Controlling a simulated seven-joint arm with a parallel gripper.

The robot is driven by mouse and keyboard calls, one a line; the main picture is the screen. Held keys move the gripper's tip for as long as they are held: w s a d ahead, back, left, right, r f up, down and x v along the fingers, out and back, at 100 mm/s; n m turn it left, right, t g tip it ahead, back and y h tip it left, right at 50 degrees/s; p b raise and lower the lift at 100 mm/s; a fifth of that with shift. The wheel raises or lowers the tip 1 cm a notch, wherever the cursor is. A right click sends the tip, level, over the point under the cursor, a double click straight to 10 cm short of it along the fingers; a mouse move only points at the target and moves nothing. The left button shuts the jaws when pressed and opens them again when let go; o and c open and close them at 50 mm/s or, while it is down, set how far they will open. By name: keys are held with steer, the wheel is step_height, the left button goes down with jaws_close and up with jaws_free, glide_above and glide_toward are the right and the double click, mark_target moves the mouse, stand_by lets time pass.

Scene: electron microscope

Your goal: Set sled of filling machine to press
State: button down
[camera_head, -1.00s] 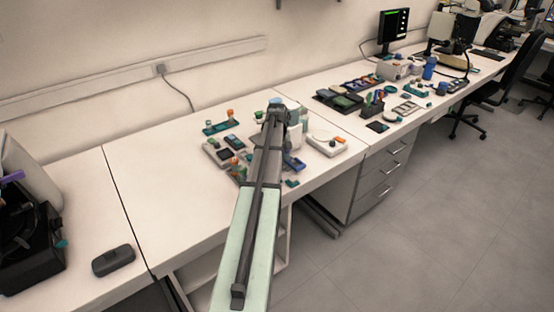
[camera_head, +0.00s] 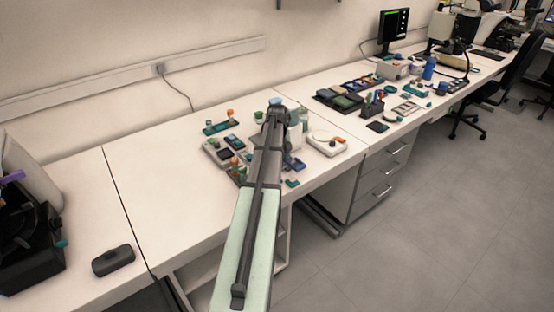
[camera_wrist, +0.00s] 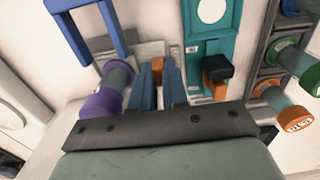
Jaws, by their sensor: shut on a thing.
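In the wrist view my gripper (camera_wrist: 158,82) has its two blue-grey fingers close together around a small orange piece (camera_wrist: 157,66). This piece stands by a grey plate (camera_wrist: 150,50), and I cannot tell for sure if it is the sled's handle. A teal device (camera_wrist: 207,45) with a white disc stands just right of the fingers and carries a black and orange block (camera_wrist: 217,72). I cannot tell which part is the filling machine. In the head view my arm hides the fingers and what they hold.
A purple-capped tube (camera_wrist: 104,95) lies close left of the fingers, below a blue bracket (camera_wrist: 88,25). Tubes with green and orange caps sit in a dark rack (camera_wrist: 272,70) at right.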

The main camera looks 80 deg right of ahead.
steer(key=w+d, duration=0.3)
steer(key=c, duration=1.4)
jaws_free()
step_height(320, 180, up, 14)
steer(key=shift+f, duration=0.1)
steer(key=shift+s, duration=0.1)
